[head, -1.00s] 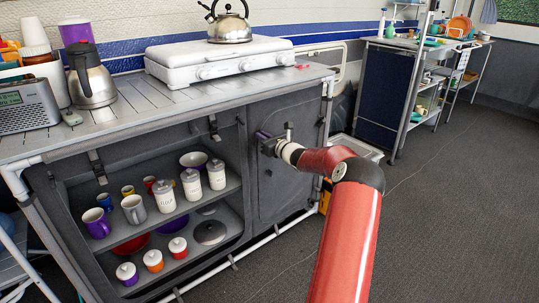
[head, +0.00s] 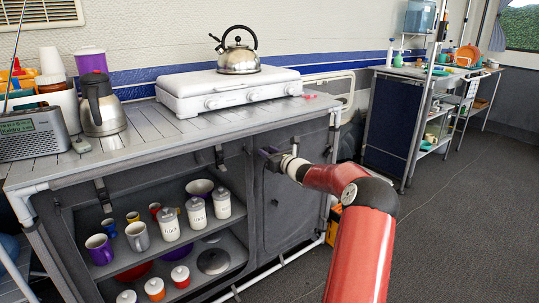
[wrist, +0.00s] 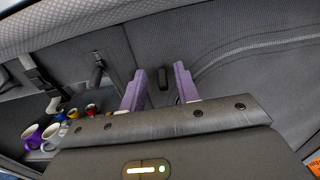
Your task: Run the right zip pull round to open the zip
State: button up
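The grey fabric panel (head: 292,205) closes the right compartment under the counter. A curved zip line (wrist: 235,58) shows on the fabric in the wrist view. My gripper (head: 266,153) is at the panel's upper left corner. In the wrist view its two purple fingers (wrist: 160,80) point at the fabric and stand apart. A small dark tab (wrist: 163,78), which looks like the zip pull, shows in the gap between the fingertips. I cannot tell whether either finger touches it. The zip pull is too small to make out in the head view.
The counter edge (head: 190,157) overhangs close above my gripper. To the left is an open shelf compartment (head: 205,235) with mugs and lidded jars. A white stove (head: 225,90) with a kettle (head: 239,57) stands on top. The floor (head: 450,240) at right is clear.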

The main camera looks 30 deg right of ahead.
jog(key=shift+s+f, duration=0.1)
jog(key=shift+f, duration=0.05)
jog(key=s+b, duration=0.1)
jog(key=s, duration=0.6)
jog(key=shift+s+d, duration=0.15)
jog(key=shift+s, duration=0.2)
